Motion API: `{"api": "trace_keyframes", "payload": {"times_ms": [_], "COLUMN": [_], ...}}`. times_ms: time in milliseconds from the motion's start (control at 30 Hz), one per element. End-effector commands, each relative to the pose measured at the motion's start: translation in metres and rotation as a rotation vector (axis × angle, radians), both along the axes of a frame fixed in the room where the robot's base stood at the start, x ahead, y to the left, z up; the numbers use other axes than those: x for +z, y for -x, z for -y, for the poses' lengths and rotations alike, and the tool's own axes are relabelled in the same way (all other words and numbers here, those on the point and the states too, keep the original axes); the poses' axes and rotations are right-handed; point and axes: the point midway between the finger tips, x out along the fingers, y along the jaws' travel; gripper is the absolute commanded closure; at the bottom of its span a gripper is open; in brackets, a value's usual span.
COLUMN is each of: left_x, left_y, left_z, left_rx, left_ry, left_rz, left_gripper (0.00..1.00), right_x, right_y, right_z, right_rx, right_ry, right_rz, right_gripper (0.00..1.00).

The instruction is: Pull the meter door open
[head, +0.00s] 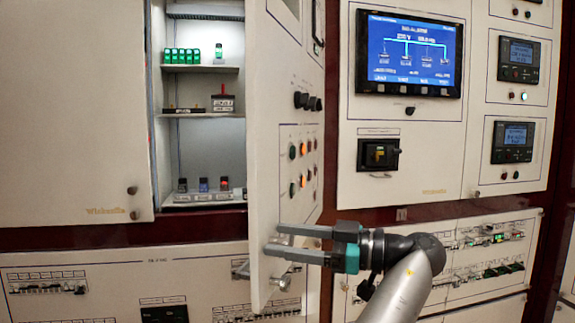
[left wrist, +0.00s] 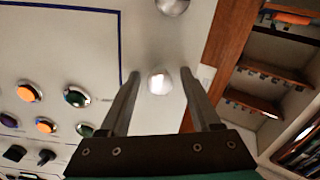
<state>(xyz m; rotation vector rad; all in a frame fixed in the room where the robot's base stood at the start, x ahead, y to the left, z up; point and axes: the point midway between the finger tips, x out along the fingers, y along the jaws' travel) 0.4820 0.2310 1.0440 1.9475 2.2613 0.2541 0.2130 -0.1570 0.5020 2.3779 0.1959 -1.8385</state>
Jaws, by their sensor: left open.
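The meter door, a white panel (head: 262,130) with buttons and dark knobs on its face, stands swung outward in the head view. It leaves a lit shelved compartment (head: 200,100) visible to its left. My left gripper (head: 272,239) is open at the door's lower part, its fingers pointing left. In the left wrist view, a round silver knob (left wrist: 160,82) on the panel lies between the two open fingers (left wrist: 158,90). Whether the fingers touch it I cannot tell. The fingers partly hide this knob in the head view. My right gripper is not in view.
Shelves inside hold green blocks (head: 182,56) and small devices. To the right are a blue screen panel (head: 408,53) and a breaker handle (head: 379,153). A closed white door (head: 75,120) is at left. Breaker rows (head: 488,240) run below.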

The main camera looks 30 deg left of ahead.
Motion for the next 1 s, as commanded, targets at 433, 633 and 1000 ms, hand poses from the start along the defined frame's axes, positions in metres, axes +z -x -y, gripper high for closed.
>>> {"api": "trace_keyframes", "payload": {"times_ms": [433,633,1000], "left_x": [0.072,0.105,0.163], "left_y": [0.000,0.000,0.000], "left_z": [0.000,0.000,0.000], "left_rx": [0.000,0.000,0.001], "left_ry": [-0.002,-0.001,-0.001], "left_rz": [0.004,0.004,0.001], "left_gripper": [0.36,0.36,0.36], "right_x": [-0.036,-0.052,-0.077], "right_y": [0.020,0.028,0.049], "right_z": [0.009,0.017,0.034], "right_rx": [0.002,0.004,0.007], "right_ry": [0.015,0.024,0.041], "right_rz": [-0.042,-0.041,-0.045], "right_gripper": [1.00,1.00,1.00]}}
